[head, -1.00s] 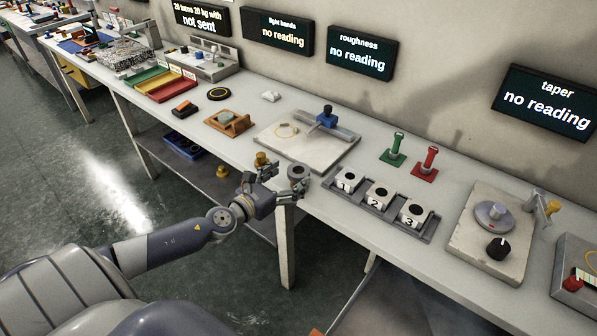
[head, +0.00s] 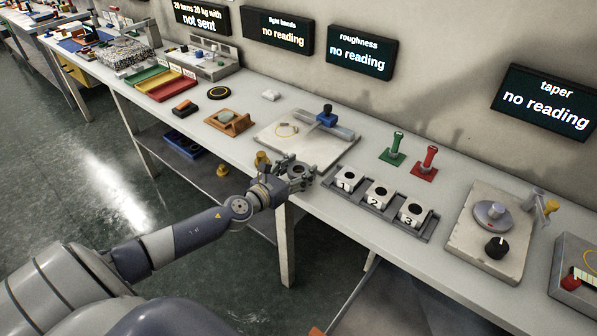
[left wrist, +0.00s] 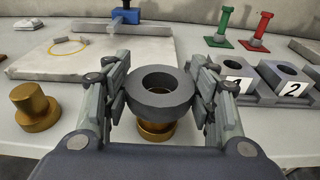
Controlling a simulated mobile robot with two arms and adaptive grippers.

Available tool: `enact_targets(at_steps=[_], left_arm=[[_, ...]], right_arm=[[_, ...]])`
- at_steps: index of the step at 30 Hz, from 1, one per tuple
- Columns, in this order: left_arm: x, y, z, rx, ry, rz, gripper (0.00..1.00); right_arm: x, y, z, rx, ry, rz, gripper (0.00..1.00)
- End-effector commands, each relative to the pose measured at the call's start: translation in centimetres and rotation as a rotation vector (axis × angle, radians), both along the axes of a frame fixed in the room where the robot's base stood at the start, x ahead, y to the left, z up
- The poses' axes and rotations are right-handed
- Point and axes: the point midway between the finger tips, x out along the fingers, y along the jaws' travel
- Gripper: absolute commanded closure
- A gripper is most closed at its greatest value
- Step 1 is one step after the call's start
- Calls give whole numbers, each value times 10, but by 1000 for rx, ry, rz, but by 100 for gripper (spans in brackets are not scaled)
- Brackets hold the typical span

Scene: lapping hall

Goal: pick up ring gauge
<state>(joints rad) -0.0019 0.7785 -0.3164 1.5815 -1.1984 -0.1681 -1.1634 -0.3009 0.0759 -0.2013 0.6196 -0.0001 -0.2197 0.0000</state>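The ring gauge, a thick dark grey ring (left wrist: 160,101), sits over a brass piece (left wrist: 156,131) near the front edge of the bench. It also shows in the head view (head: 297,172), partly hidden by my fingers. My left gripper (left wrist: 162,92) reaches around the ring from the front, one finger on each side. The fingers are spread and very close to the ring's sides; whether they touch it I cannot tell. The left gripper also shows in the head view (head: 303,175). My right gripper is in neither view.
A second brass piece (left wrist: 36,108) stands left of the gripper. Behind is a pale plate (head: 272,137) with a blue-topped fixture (head: 326,116). To the right is a tray of numbered blocks (head: 379,196), with green (head: 396,147) and red (head: 429,161) plugs behind.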

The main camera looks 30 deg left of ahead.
Motion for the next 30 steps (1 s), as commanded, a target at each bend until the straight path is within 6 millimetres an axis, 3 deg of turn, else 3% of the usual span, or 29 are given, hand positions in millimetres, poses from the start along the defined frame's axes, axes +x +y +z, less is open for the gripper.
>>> enact_targets(at_steps=[3, 11, 17, 20, 23, 30], left_arm=[[0, 0, 0, 0, -1, 0, 77], [0, 0, 4, 1, -1, 0, 77], [1, 0, 22, 2, -3, 0, 77], [1, 1, 42, 6, -3, -2, 77], [-17, -4, 34, 2, 5, -2, 77], [-66, -16, 38, 1, 5, -3, 77]], right_arm=[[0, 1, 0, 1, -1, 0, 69], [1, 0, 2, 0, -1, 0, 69], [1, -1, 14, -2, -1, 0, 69], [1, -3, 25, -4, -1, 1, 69], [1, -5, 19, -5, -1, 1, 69], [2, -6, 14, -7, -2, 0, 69]])
